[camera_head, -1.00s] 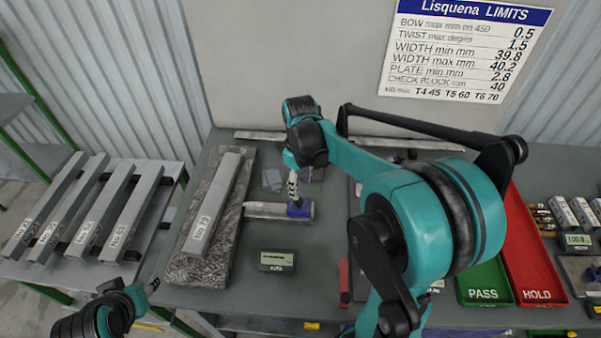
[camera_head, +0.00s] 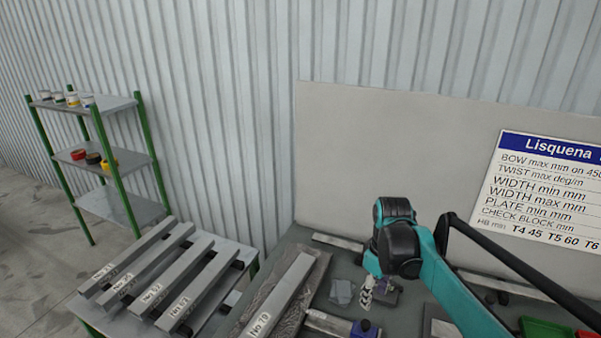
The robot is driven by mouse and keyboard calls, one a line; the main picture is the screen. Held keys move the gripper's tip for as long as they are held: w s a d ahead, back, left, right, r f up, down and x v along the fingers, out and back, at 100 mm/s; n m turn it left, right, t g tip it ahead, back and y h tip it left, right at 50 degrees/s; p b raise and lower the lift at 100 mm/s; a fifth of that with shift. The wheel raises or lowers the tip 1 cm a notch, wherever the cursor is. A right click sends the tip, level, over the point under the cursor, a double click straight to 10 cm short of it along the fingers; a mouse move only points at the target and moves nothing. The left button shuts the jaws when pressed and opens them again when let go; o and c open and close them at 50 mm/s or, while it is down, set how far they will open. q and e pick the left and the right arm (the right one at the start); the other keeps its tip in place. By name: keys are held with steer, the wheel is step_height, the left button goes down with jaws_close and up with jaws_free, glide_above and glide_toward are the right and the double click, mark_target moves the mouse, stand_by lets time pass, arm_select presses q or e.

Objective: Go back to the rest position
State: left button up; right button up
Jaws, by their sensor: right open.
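My right arm comes in from the lower right, its teal and black wrist bent down over the grey table (camera_head: 345,270). My right gripper (camera_head: 367,294) points down, open, above the table near a small grey plate (camera_head: 342,291) and a blue-ended metal tool (camera_head: 330,322). Nothing shows between its fingers, though they are small here. A grey bar labelled No 79 (camera_head: 283,297) lies on a stone slab (camera_head: 312,290) to its left. My left gripper is out of view.
A side table at the left holds several labelled bars (camera_head: 160,275). A green-posted shelf (camera_head: 105,150) stands behind it. A grey panel (camera_head: 400,140) with a limits sign (camera_head: 545,195) closes off the table's back. A green tray (camera_head: 545,328) shows at the lower right.

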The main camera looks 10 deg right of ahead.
steer(key=s+a+f+m+t+b, duration=0.2)
steer(key=s+f, duration=0.1)
steer(key=s, duration=0.1)
steer(key=s+a+f+m+t+b, duration=0.2)
steer(key=s+a, duration=0.1)
steer(key=s, duration=0.1)
steer(key=s+a+f+m+t+b, duration=0.2)
steer(key=s+a+f+t, duration=0.1)
steer(key=s, duration=0.1)
steer(key=shift+s+f+b, duration=0.2)
steer(key=shift+f+b, duration=0.1)
